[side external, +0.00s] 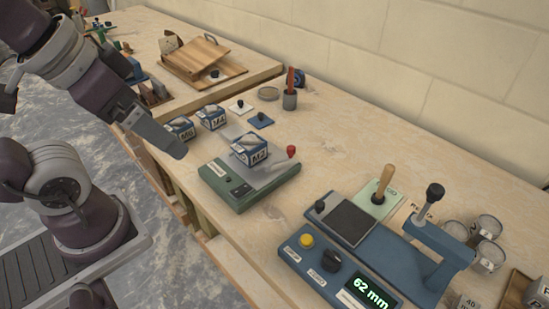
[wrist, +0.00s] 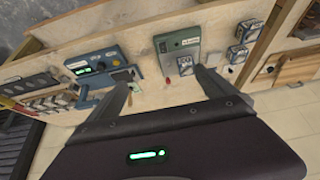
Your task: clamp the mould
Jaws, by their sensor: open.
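A green-based machine (side external: 222,191) with a grey top plate stands on the bench. A blue and white cube mould (side external: 250,149), its label seeming to read M2, sits on the plate. A lever with a red knob (side external: 291,151) rises beside the mould, to its right. The wrist view shows the same green machine (wrist: 180,41), mould (wrist: 183,67) and red knob (wrist: 167,81) beyond my fingers. My gripper (side external: 168,147) hangs left of the machine, apart from it. In the wrist view my gripper (wrist: 166,82) has its two fingers spread with nothing held.
Two similar moulds (side external: 211,117) (side external: 180,128) stand behind the machine. A blue machine (side external: 336,260) reading 62 mm, with a black-knobbed arm (side external: 435,192), stands at front right.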

